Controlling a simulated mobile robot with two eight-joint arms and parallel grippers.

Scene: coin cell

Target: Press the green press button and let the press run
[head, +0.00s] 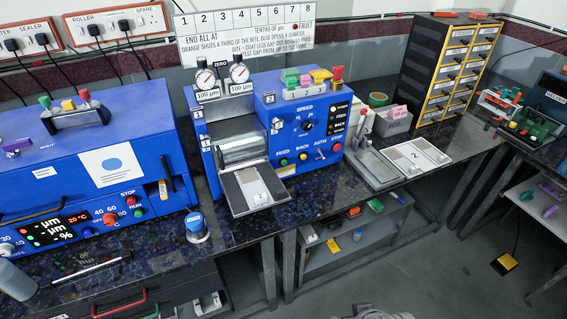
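No button labelled as the press button can be read. The blue machine in the middle (285,110) has a green button (283,162) under the word FEED, with BACK, AUTO and STOP beside it. The blue machine at the left (100,140) has a green button (138,212) near the word RUN and a red one near STOP. A dark blue device with green parts (539,127) stands at the far right; I cannot tell whether it is the press.
A drawer cabinet (447,70) stands at the back right. Open floor (440,265) lies in front.

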